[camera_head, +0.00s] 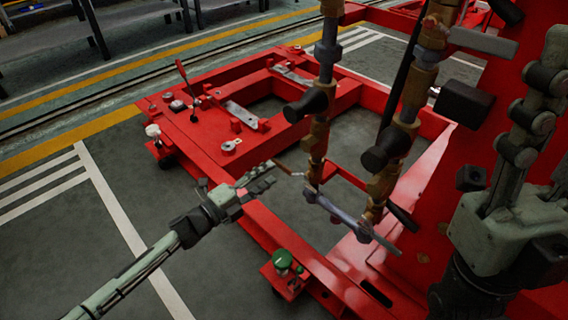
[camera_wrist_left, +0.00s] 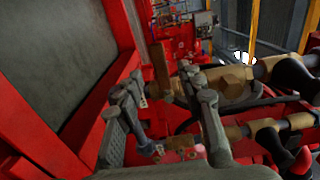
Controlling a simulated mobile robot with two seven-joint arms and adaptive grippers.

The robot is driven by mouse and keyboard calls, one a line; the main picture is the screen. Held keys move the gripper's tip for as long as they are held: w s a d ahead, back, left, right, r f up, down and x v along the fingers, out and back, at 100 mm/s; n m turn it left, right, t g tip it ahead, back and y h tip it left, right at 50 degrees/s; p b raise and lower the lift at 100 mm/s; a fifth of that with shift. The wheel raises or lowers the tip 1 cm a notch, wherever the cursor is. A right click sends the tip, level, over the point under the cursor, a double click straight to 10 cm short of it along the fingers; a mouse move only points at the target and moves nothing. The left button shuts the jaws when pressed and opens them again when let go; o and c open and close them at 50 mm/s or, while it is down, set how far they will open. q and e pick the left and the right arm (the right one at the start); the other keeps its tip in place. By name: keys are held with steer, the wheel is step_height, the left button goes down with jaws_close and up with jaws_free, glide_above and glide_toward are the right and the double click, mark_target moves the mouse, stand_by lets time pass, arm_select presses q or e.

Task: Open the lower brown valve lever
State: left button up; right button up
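The lower brown valve lever (camera_head: 287,168) is a thin brown bar sticking out leftward from the lower part of the left brass pipe (camera_head: 317,137). In the left wrist view the brown lever (camera_wrist_left: 160,68) stands upright in the gap between the fingers, beside a brass valve body (camera_wrist_left: 232,84). My left gripper (camera_head: 268,177) is just left of the lever, its fingers apart in the left wrist view (camera_wrist_left: 165,115). Contact with the lever cannot be told. My right gripper (camera_head: 525,125) is large at the right edge, partly cut off; its finger gap is unclear.
A second brass pipe (camera_head: 408,117) stands to the right, with dark round handles on both pipes. A grey cross pipe (camera_head: 340,212) runs below them. The red frame (camera_head: 268,225) surrounds the pipes. A green-topped knob (camera_head: 282,259) sits low at the front. Floor at left is clear.

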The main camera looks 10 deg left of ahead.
mark_target(280, 167)
arm_select(q)
steer(key=shift+b+x, duration=0.45)
steer(key=shift+x, duration=2.3)
jaws_close()
